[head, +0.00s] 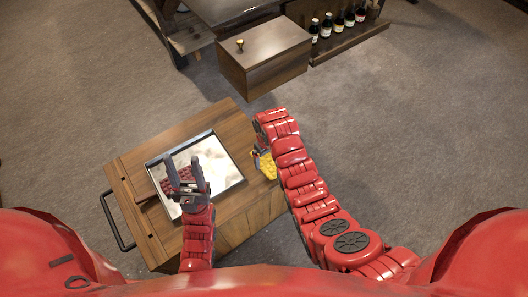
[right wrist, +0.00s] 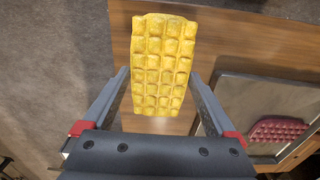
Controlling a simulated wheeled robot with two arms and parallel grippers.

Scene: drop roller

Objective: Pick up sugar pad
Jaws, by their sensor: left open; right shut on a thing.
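A yellow gridded pad (right wrist: 160,75) is between the fingers of my right gripper (right wrist: 160,82), which is shut on it. In the head view the pad (head: 265,166) shows beside the right edge of the wooden cart, partly hidden by my right arm. A dark red gridded pad (head: 169,187) lies on the shiny tray (head: 226,172) in the cart top; it also shows in the right wrist view (right wrist: 277,130). My left gripper (head: 184,164) is open over the red pad and partly covers it. I cannot tell which pad is the sugar pad.
The wooden cart (head: 185,123) has a black handle (head: 113,222) on its left side. A wooden block-shaped cabinet (head: 265,55) with a small brass item (head: 240,44) stands behind. Several bottles (head: 338,25) stand on a shelf at the back right. The carpet at right is clear.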

